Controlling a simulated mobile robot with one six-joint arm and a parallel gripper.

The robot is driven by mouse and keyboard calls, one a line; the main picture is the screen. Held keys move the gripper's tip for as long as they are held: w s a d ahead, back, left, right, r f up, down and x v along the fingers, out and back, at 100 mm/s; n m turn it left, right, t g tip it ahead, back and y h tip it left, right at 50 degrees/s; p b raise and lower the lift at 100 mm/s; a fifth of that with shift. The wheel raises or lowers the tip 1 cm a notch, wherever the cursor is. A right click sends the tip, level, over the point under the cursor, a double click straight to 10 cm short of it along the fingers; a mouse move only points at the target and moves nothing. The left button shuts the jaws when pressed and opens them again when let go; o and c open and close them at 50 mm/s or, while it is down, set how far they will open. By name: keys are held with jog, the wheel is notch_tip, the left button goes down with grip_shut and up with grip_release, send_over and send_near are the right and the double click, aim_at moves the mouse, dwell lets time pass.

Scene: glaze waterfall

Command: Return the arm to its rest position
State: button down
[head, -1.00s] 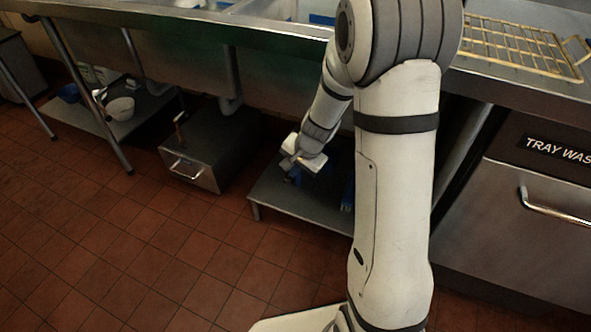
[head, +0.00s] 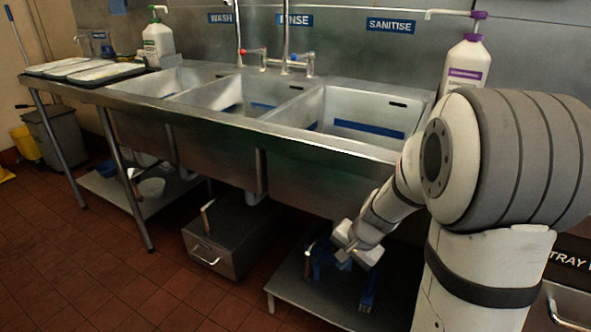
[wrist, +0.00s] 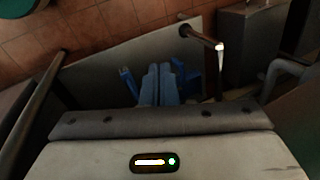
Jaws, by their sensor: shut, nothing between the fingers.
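My gripper (head: 342,257) hangs low at the end of my bent arm, at the lower middle right of the head view. It is below the sink's front edge and over the low grey shelf (head: 291,291). In the wrist view, its two blue fingers (wrist: 160,72) are side by side, shut and empty. Blue pieces show on either side of the fingers there, the left one (wrist: 127,82) apart from them. I cannot tell what they are, or whether anything touches the fingers.
A steel three-bowl sink (head: 300,144) runs above the shelf. A grey box with a handle (head: 212,252) stands on the tiled floor to the left. A purple-topped bottle (head: 464,68) stands at the back right. A thin post (wrist: 219,70) rises near the fingers. Open floor lies front left.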

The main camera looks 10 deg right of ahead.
jog(key=s+a+r+n+h+p, duration=0.1)
jog(key=s+r+n+p, duration=0.2)
jog(key=r+p, duration=0.6)
jog(key=s+r+n+p, duration=0.3)
jog(key=s+r+p, duration=0.5)
jog(key=r, duration=0.9)
jog(key=s+a+r+n+h+p, duration=0.1)
jog(key=s+r+n+p, duration=0.2)
jog(key=s+r+p, duration=0.3)
notch_tip(320, 180, up, 7)
jog(key=p, duration=0.4)
jog(key=shift+a+h, duration=0.3)
jog(key=shift+a, duration=0.05)
